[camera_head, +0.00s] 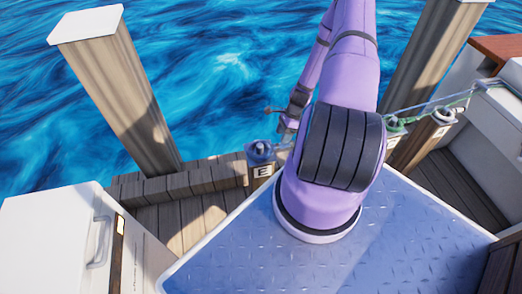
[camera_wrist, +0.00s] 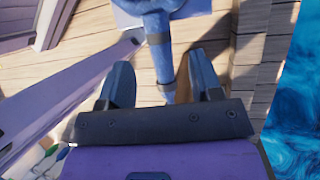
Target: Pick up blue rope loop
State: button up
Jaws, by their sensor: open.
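A blue rope loop (camera_head: 261,149) sits around the top of a short post marked "E" in the head view, by the dock's edge. In the wrist view a blue band-like piece (camera_wrist: 162,62), which looks like part of this loop, hangs down between my fingers. My gripper (camera_wrist: 160,76) is open, with one dark finger on each side of the blue piece. I cannot tell whether either finger touches it.
A blue hatch plate (camera_head: 235,255) lies below my arm. Tall wooden piles (camera_head: 125,100) stand at the water. A white cabinet (camera_head: 50,245) is at the left.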

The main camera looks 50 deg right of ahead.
aim_at(277, 144)
jog(key=shift+a+x, duration=0.2)
jog(key=shift+x, duration=2.5)
jog(key=shift+r, duration=0.1)
jog(key=shift+w, duration=0.1)
grip_shut()
jog(key=shift+r, duration=0.1)
notch_tip(277, 144, up, 18)
jog(key=shift+r, duration=0.2)
